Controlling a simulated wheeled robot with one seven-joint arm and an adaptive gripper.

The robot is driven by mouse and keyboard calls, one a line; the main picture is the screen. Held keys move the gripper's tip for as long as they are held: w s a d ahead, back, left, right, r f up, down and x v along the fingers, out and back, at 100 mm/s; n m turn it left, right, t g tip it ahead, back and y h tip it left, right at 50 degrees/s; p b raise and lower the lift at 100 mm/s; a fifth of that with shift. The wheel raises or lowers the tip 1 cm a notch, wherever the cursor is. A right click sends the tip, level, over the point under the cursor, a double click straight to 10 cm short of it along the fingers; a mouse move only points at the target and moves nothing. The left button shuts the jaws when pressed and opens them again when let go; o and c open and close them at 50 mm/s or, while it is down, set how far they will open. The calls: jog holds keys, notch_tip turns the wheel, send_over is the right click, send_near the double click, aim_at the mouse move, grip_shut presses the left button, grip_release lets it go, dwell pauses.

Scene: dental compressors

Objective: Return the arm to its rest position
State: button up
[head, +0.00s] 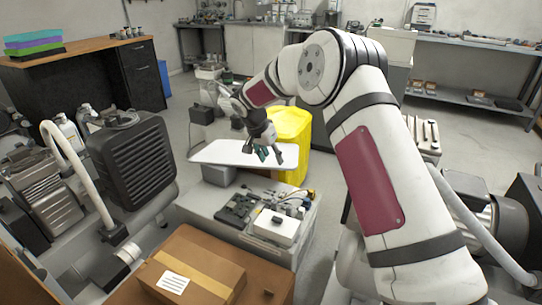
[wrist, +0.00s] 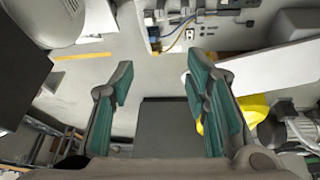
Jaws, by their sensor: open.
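My arm reaches forward from the right of the head view and bends down towards the middle. My gripper (head: 268,155) is above the white board (head: 222,152), near its right part. In the wrist view my gripper (wrist: 163,85) shows two teal-padded fingers spread wide apart with nothing between them. Whether the fingertips touch the board cannot be told from the head view.
A grey bench (head: 300,225) with tools is in front, and a cardboard box (head: 192,268) lies nearer. A black finned unit (head: 135,158) stands left.

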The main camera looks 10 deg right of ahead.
jog(key=s+d+r+n+g, duration=0.1)
jog(key=s+d+r+n, duration=0.15)
jog(key=s+r, duration=0.95)
jog(key=s+d+r+n, duration=0.25)
jog(key=s+r, duration=0.65)
jog(key=s, duration=0.5)
jog(key=s+f+n+g+y, duration=0.1)
jog(key=s+n+y, duration=0.1)
jog(key=s, duration=1.3)
jog(key=s+f+n+y, duration=0.2)
jog(key=s, duration=1.4)
notch_tip(320, 180, up, 25)
jog(key=t+p, duration=0.3)
jog(key=p, duration=2)
jog(key=shift+a, duration=0.3)
jog(key=shift+s, duration=0.1)
